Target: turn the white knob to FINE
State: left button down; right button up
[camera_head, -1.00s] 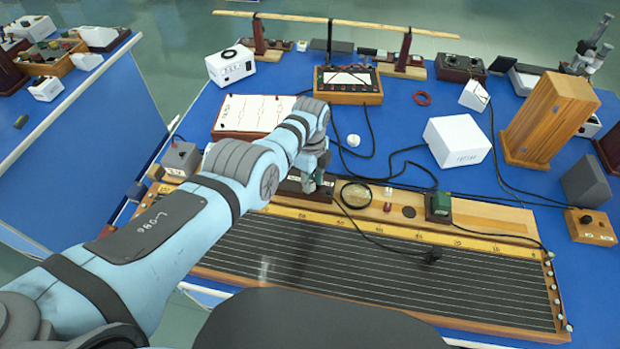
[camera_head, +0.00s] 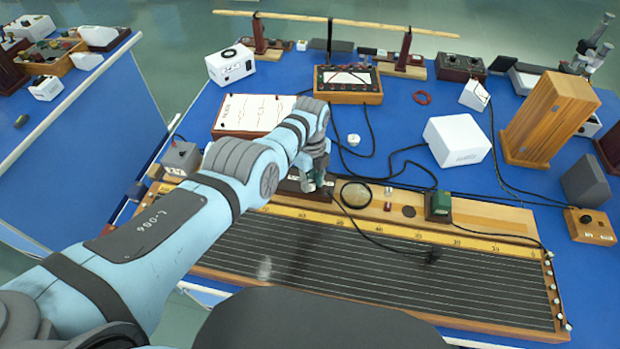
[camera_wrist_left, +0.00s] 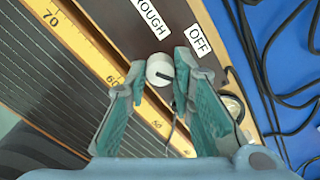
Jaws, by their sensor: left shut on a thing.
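The white knob (camera_wrist_left: 160,70) stands on a dark brown box (camera_wrist_left: 115,25) in the left wrist view. A dark pointer line on the knob points toward the right of that picture. The labels ROUGH (camera_wrist_left: 150,17) and OFF (camera_wrist_left: 200,38) show beside it; I see no FINE label. My left gripper (camera_wrist_left: 159,66) has its teal fingers on both sides of the knob and is shut on it. In the head view my left gripper (camera_head: 317,182) is over the dark box (camera_head: 290,187), and the knob is mostly hidden. My right gripper is not in view.
Black cables (camera_head: 405,150) cross the blue table. A white box (camera_head: 457,141) stands farther right.

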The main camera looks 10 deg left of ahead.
aim_at(312, 184)
pick_arm(q)
jog(key=c, duration=1.4)
grip_release()
jog(key=shift+s+d+f, duration=0.1)
jog(key=shift+d, duration=0.1)
jog(key=shift+o, duration=0.2)
jog(key=shift+a, duration=0.1)
jog(key=shift+r, duration=0.45)
notch_tip(312, 184, up, 11)
jog(key=shift+r, duration=0.1)
